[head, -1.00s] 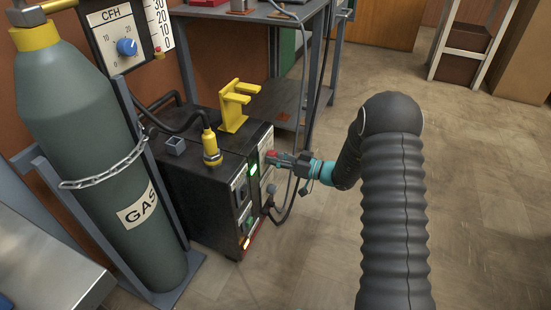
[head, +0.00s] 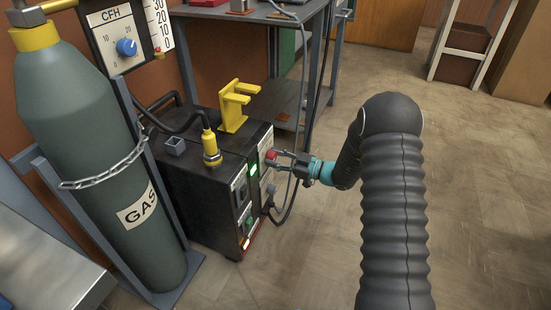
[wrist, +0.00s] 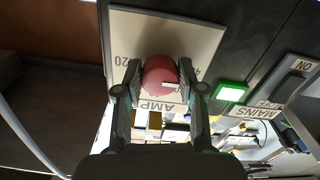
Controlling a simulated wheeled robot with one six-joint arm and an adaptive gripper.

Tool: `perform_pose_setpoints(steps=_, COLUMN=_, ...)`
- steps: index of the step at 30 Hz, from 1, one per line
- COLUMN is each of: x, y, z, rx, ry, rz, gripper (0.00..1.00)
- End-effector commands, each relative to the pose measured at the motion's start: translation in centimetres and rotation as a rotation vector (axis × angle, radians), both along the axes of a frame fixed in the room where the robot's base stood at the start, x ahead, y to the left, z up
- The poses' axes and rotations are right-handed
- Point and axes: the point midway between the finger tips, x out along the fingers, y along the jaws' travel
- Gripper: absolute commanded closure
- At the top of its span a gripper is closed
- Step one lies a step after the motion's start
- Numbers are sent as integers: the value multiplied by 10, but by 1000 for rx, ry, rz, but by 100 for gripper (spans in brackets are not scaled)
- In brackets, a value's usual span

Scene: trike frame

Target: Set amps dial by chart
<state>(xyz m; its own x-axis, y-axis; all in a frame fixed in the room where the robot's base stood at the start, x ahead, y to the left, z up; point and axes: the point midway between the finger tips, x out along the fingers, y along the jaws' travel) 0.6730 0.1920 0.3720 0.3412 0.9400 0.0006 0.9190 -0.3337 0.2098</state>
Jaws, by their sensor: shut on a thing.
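The red amps dial (wrist: 160,76) sits on a pale plate (wrist: 190,32) marked AMP, which appears upside down in the wrist view. Part of its scale shows, with a 20 at the left; the rest is covered by the fingers. My gripper (wrist: 159,80) has one finger on each side of the dial and is shut on it. In the head view the dial (head: 271,155) is a small red spot on the front of the dark welder box (head: 190,185), with my gripper (head: 276,157) at it. No chart can be made out in either view.
A lit green lamp (wrist: 231,94) and a MAINS switch (wrist: 288,88) are close to the right of the dial in the wrist view. A chained gas cylinder (head: 95,150) stands left of the box. A cable (head: 293,200) hangs beside the box front. The floor (head: 300,265) at right is open.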

Motion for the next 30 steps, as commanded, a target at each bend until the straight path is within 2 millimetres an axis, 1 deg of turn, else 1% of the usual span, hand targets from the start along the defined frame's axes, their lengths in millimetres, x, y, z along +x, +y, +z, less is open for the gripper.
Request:
perform_pose_setpoints(steps=9, x=0, y=0, z=-1, rx=-3, ry=-1, rz=0, gripper=96)
perform_pose_setpoints(steps=10, x=0, y=0, z=-1, rx=-3, ry=-1, rz=0, gripper=54)
perform_pose_setpoints(steps=11, x=0, y=0, z=-1, rx=-3, ry=-1, rz=0, gripper=46)
perform_pose_setpoints(steps=12, x=0, y=0, z=-1, rx=-2, ry=-2, rz=0, gripper=36)
perform_pose_setpoints(steps=23, x=0, y=-3, z=0, rx=-1, ry=-1, rz=-2, gripper=36)
perform_pose_setpoints(steps=26, x=-3, y=-11, z=0, rx=-1, ry=-1, rz=-3, gripper=36)
perform_pose_setpoints(steps=30, x=-11, y=-33, z=0, rx=-1, ry=0, rz=-4, gripper=36)
